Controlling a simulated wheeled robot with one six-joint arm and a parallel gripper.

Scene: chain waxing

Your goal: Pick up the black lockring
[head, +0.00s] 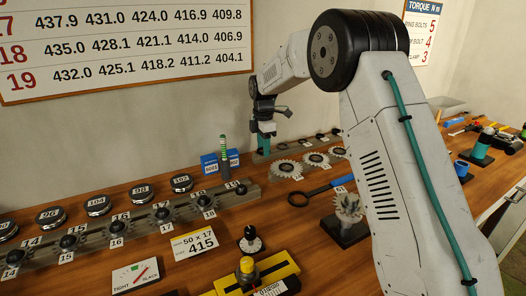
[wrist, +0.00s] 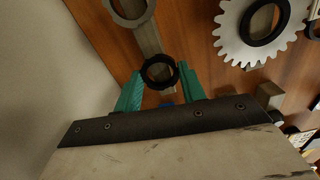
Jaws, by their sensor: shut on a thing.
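The black lockring (wrist: 146,77), a dark ring with a notched rim, shows in the wrist view between the two teal fingertips of my gripper (wrist: 160,85). The fingers are shut on it from both sides. I cannot make out the held ring there. The wrist view does not show clearly how far the ring is above the rail (wrist: 146,35).
A white toothed sprocket (wrist: 232,28) with a black ring lies close by. A grey ring (wrist: 114,14) is at the top of the wrist view. In the head view a blue box (head: 210,163), a green-striped stick (head: 224,148) and a blue-handled wrench (head: 325,188) are near.

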